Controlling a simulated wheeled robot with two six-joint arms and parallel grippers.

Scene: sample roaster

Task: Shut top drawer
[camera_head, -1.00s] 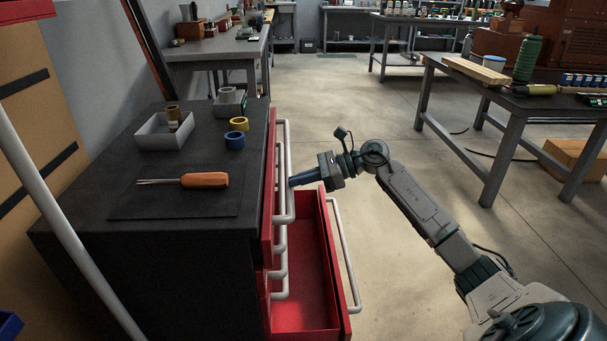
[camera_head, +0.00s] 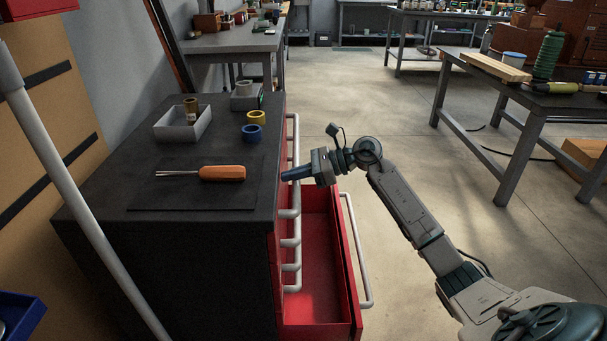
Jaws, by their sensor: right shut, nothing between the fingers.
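The red top drawer's front (camera_head: 279,210) shows as a thin strip close along the right edge of the dark cabinet top. Its pale bar handle (camera_head: 296,135) runs along it, partly hidden by my right gripper. My right gripper (camera_head: 284,175) is shut and empty. Its fingers point left at the top drawer's front, beside the handle; I cannot tell whether they touch it. My left gripper is not in view.
A lower red drawer (camera_head: 318,255) stands open below my right gripper, its handle (camera_head: 355,250) jutting right. An orange screwdriver (camera_head: 222,173), grey bin (camera_head: 183,124) and tape rolls (camera_head: 252,132) lie on the cabinet (camera_head: 150,232). Floor (camera_head: 400,130) is clear toward the right table (camera_head: 535,101).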

